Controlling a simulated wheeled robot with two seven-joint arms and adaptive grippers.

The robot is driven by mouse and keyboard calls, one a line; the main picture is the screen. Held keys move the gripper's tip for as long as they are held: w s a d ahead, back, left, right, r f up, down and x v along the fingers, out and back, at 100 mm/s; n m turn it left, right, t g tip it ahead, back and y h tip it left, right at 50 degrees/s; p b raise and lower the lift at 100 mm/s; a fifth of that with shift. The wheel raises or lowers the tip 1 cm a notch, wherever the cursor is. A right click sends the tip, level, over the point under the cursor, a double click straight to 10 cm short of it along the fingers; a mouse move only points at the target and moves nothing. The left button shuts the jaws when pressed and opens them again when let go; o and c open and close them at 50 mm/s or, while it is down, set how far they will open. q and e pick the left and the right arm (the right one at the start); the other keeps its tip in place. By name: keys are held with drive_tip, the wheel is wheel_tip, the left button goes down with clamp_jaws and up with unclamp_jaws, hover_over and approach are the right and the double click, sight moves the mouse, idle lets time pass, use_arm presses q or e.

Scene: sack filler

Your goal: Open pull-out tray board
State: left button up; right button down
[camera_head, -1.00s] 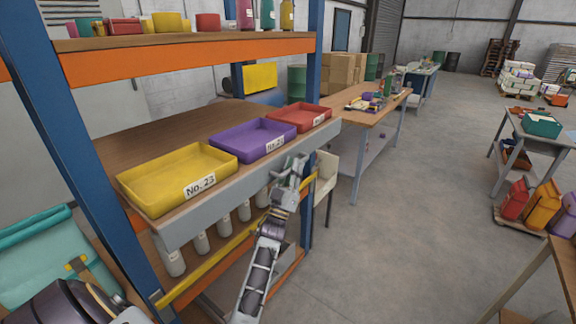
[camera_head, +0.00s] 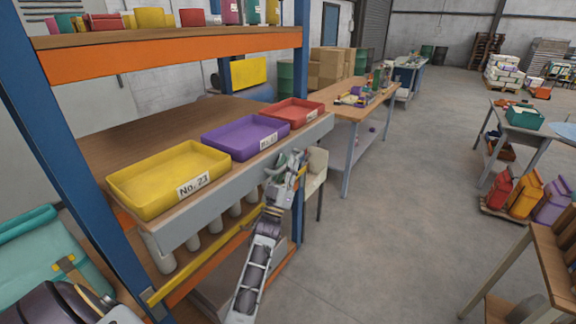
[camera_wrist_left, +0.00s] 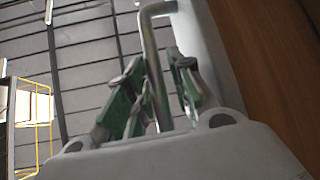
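The pull-out tray board (camera_head: 235,187) is a wooden board with a grey front edge, sticking out from a blue and orange rack. It carries a yellow tray (camera_head: 150,195), a purple tray (camera_head: 245,150) and a red tray (camera_head: 275,116). My left gripper (camera_head: 290,164) is at the right part of the board's front. My right gripper is not in view.
Pale cylinders (camera_head: 197,229) stand beneath the board, behind a yellow rail (camera_head: 210,262). The rack's blue post (camera_head: 55,150) is at the left. A wooden workbench (camera_head: 350,105) stands behind on the right. The grey floor (camera_head: 390,210) right of the rack is clear.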

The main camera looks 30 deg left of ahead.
use_arm(q)
drive_tip(key=v, duration=1.2)
idle(0.4)
idle(0.6)
